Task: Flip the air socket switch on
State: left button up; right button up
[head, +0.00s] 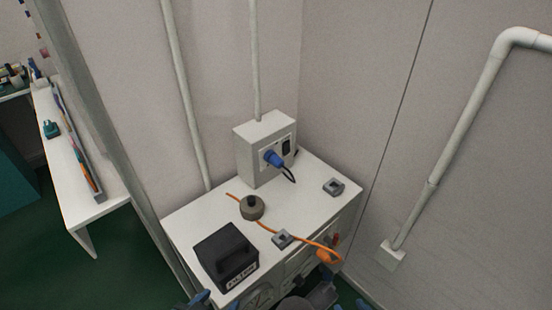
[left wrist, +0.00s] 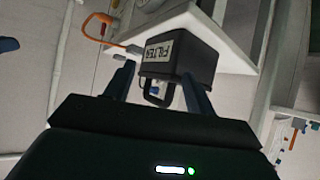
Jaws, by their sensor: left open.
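A grey socket box (head: 252,160) stands at the back of a white cabinet top, against the wall. A blue plug (head: 273,158) with a black cable sits in its front face. A dark switch (head: 286,146) is to the right of the plug; its on or off position is too small to tell. My left gripper (head: 200,300) shows only partly at the bottom edge, well short of the box. In the left wrist view its fingers (left wrist: 156,78) are apart and empty, with the black filter box beyond them. Blue parts of my right gripper (head: 350,305) barely show at the bottom edge.
A black filter box (head: 226,257) is at the cabinet's front left. A round grey-brown knob (head: 252,207), an orange cord (head: 290,236) and small grey blocks (head: 334,187) lie on the white cabinet top (head: 300,205). A pipe (head: 466,120) runs down the right wall.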

aim_at(286, 148)
jog(key=i+l, duration=0.1)
jog(key=l, duration=0.25)
jog(key=i+l, duration=0.1)
jog(key=l, duration=0.6)
jog(key=i+l+z, duration=0.1)
jog(key=i, duration=0.4)
